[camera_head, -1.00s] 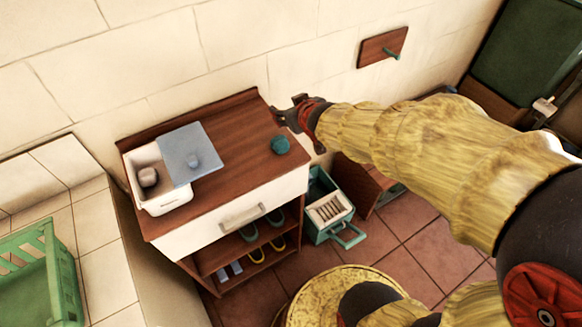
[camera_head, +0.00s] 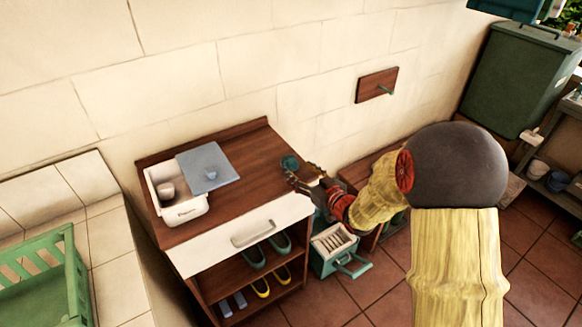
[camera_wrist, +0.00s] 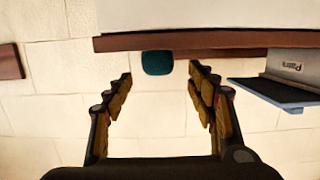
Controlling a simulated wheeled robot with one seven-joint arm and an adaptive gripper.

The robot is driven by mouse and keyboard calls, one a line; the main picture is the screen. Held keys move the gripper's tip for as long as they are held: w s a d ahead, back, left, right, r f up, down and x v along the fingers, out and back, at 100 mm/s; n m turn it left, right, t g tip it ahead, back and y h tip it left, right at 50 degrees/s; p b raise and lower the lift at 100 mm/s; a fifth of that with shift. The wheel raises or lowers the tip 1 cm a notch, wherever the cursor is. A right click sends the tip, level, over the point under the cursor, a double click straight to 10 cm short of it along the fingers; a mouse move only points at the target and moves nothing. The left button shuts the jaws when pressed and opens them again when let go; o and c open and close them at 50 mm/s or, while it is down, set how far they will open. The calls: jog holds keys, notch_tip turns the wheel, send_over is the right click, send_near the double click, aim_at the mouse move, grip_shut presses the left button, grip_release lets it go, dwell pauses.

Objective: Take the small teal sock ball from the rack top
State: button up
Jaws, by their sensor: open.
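The small teal sock ball (camera_head: 289,163) sits on the wooden rack top (camera_head: 262,179), near its right end. My gripper (camera_head: 290,172) is open at the right edge of the rack top, close to the ball and partly in front of it. In the wrist view, which shows the scene upside down, the teal ball (camera_wrist: 157,62) lies just beyond and between the open fingertips (camera_wrist: 160,73). Nothing is between the fingers. I cannot tell whether a finger touches the ball.
A white box (camera_head: 186,211) with a blue-grey lid (camera_head: 208,167) lying partly over it stands on the rack top's left. Shoes (camera_head: 262,287) sit on shelves below the white drawer (camera_head: 232,243). A teal bin (camera_head: 333,251) stands on the floor at right. A wall peg board (camera_head: 370,86) is above.

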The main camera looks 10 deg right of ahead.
aim_at(294, 166)
jog(key=b+x, duration=0.2)
jog(key=x, duration=0.3)
jog(key=shift+d+f, duration=0.1)
jog(key=shift+f, duration=0.1)
jog(key=shift+r, duration=0.1)
jog(key=shift+c, duration=0.4)
jog(key=c, duration=1)
